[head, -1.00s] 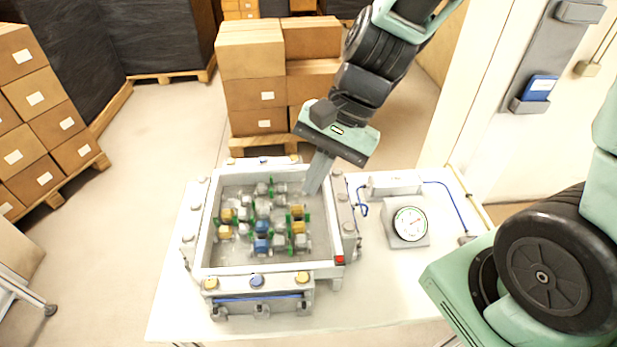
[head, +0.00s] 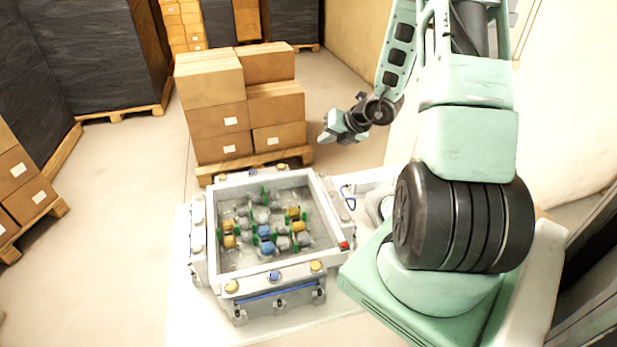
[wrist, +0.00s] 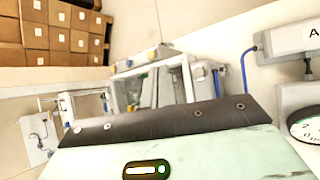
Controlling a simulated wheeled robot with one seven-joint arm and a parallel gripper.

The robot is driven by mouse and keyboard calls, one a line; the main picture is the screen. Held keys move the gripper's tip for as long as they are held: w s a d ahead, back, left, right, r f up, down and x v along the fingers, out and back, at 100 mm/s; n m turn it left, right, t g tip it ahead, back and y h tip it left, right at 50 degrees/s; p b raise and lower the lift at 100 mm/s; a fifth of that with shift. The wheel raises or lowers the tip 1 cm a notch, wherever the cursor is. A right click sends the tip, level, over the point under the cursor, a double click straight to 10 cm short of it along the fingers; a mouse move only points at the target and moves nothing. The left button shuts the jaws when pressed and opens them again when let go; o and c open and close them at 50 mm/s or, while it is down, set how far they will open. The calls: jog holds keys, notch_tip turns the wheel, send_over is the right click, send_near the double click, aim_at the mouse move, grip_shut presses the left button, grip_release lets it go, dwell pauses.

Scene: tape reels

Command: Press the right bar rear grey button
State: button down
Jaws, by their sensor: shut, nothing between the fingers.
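The right bar (head: 338,212) is the grey rail along the right side of the white-framed tray (head: 228,272). Its rear grey button (head: 322,175) is a small round cap at the far end, and another grey button (head: 350,204) lies nearer. My gripper (head: 326,137) is up in the air behind and slightly right of the tray's rear right corner, apart from the bar. It is shut and holds nothing. In the wrist view my gripper's body fills the bottom, its fingertips are hidden, and the tray frame shows beyond it.
Yellow and blue buttons (head: 274,276) top the front bar. Several small coloured parts (head: 265,232) lie in the tray. Stacked boxes (head: 220,120) stand behind the table. A dial gauge (wrist: 308,128) and blue cable are on the right.

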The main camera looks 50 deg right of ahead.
aim_at(326, 174)
jog(key=shift+d+f, duration=0.1)
dwell(0.3)
notch_tip(326, 174, down, 9)
jog(key=b, duration=0.7)
jog(key=shift+b, duration=0.45)
dwell(1.5)
jog(key=shift+f+b, duration=0.3)
jog(key=shift+b, duration=0.05)
jog(key=shift+f+b, duration=0.35)
jog(key=shift+b, duration=0.05)
dwell(0.5)
jog(key=shift+r, duration=0.15)
dwell(0.3)
jog(key=shift+r+p, duration=0.6)
jog(key=shift+r, duration=0.15)
jog(key=shift+r+p, duration=1.9)
jog(key=shift+r, duration=0.5)
